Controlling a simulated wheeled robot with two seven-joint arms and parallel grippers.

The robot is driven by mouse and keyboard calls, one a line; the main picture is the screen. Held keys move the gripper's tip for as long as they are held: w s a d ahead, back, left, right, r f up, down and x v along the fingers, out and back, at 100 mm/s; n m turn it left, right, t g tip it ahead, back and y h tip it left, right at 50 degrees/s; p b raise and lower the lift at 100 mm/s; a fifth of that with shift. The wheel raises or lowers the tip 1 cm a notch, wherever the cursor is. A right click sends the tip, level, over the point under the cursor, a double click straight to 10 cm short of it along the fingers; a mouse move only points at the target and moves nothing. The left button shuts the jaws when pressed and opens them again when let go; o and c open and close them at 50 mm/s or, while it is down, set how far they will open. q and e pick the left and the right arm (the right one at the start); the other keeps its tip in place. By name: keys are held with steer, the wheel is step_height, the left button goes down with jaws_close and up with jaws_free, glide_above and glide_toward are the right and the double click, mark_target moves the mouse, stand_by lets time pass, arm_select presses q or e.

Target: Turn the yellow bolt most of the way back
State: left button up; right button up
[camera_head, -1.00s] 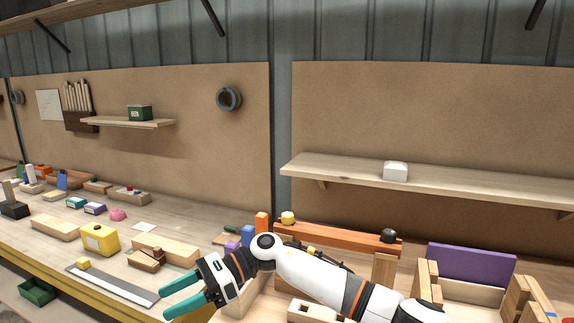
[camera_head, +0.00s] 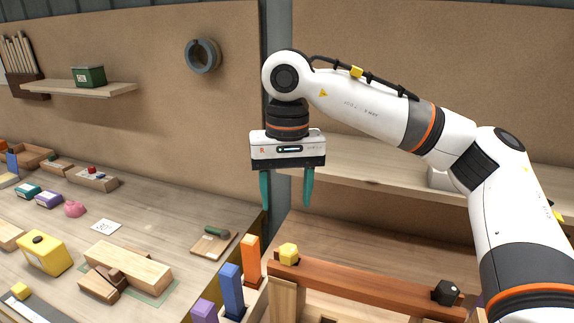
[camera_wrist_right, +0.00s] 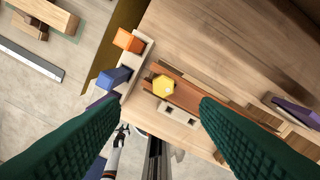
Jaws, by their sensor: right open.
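The yellow bolt (camera_head: 289,252) has a hexagonal head and stands at the left end of a reddish-brown wooden stringer (camera_head: 365,287). It also shows in the right wrist view (camera_wrist_right: 163,85), near the middle between my fingers. A black bolt (camera_head: 446,292) stands at the stringer's right end. My right gripper (camera_head: 287,204) points down above the yellow bolt, with its two green fingers wide apart and nothing between them. The fingers also show in the right wrist view (camera_wrist_right: 155,125).
Orange (camera_head: 251,260), blue (camera_head: 232,290) and purple (camera_head: 205,312) blocks stand in a holder just left of the stringer. A yellow box (camera_head: 43,253) and wooden clamp parts lie on the left bench. A wall shelf (camera_head: 380,180) runs behind my right arm.

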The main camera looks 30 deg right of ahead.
steer(key=p, duration=0.1)
glide_above(289, 248)
steer(key=f, duration=0.4)
steer(key=shift+s+a, duration=0.1)
steer(key=shift+s, duration=0.1)
step_height(289, 248, down, 6)
steer(key=shift+w+f+p, duration=0.15)
steer(key=shift+f+p, duration=0.05)
steer(key=shift+p, duration=0.35)
steer(key=shift+f, duration=0.4)
arm_select(q)
steer(key=shift+s+a+r, duration=0.15)
steer(key=shift+s+r, duration=0.25)
steer(key=shift+r, duration=0.1)
steer(key=shift+s+a+r, duration=0.15)
steer(key=shift+s+r, duration=0.2)
steer(key=shift+r, duration=0.15)
arm_select(e)
steer(key=shift+c, duration=0.6)
